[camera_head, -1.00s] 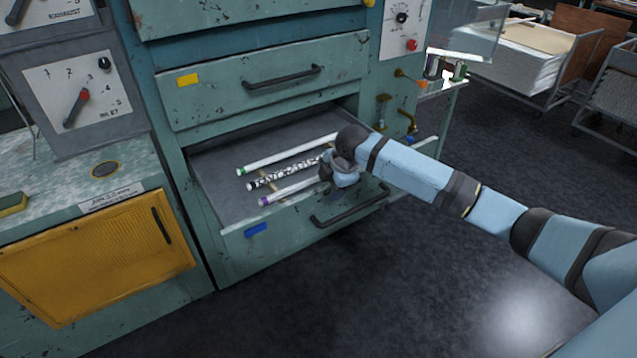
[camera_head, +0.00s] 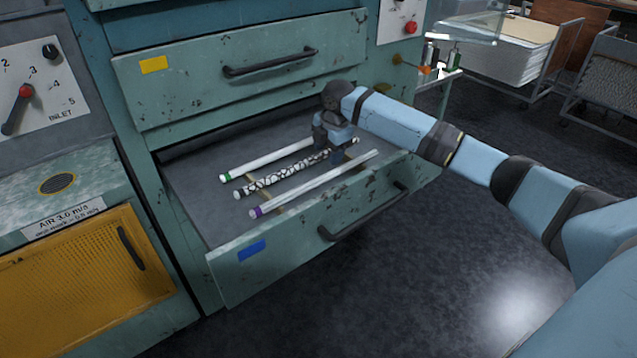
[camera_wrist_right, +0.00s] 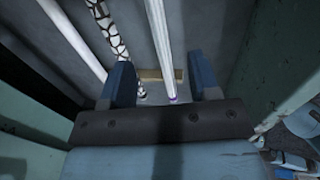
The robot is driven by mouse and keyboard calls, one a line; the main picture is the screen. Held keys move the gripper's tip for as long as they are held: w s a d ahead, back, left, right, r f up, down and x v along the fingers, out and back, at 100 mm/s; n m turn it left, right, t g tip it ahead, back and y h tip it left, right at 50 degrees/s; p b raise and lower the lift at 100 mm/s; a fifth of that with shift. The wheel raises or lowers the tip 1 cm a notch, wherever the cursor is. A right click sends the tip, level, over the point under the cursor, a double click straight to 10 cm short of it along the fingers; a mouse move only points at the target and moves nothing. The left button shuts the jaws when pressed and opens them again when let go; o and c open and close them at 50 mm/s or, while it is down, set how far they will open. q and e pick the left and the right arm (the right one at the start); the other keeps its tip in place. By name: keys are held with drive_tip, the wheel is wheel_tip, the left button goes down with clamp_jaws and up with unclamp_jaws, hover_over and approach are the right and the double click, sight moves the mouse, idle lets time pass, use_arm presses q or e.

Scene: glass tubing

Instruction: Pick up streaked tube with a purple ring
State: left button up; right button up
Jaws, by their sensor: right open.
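The streaked tube with the purple ring (camera_head: 314,184) lies in the open drawer, nearest its front. Its purple-ringed end is at the left. My right gripper (camera_head: 343,154) is open, pointing down at the right part of this tube. In the right wrist view the pale tube (camera_wrist_right: 158,35) runs between the two spread fingers (camera_wrist_right: 162,76), with a bit of purple near its lower end. Contact with the fingers cannot be told. My left gripper is not in view.
A tube with a black crackle pattern (camera_head: 283,174) and a white tube with a green ring (camera_head: 262,159) lie parallel behind it. The drawer front (camera_head: 290,250) has a dark handle (camera_head: 365,213). A closed drawer (camera_head: 200,95) sits above.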

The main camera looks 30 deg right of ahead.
hover_over(320, 178)
drive_tip(key=s, duration=0.1)
drive_tip(key=f, duration=0.5)
drive_tip(key=shift+s+d+f+b, duration=0.15)
drive_tip(key=shift+d+f+b, duration=0.2)
drive_tip(key=f, duration=0.1)
drive_tip(key=w+f, duration=0.1)
drive_tip(key=f, duration=0.1)
drive_tip(key=f+b, duration=0.1)
drive_tip(key=f, duration=0.1)
drive_tip(key=shift+w+a, duration=0.2)
drive_tip(key=shift+a, duration=0.2)
drive_tip(key=c, duration=1)
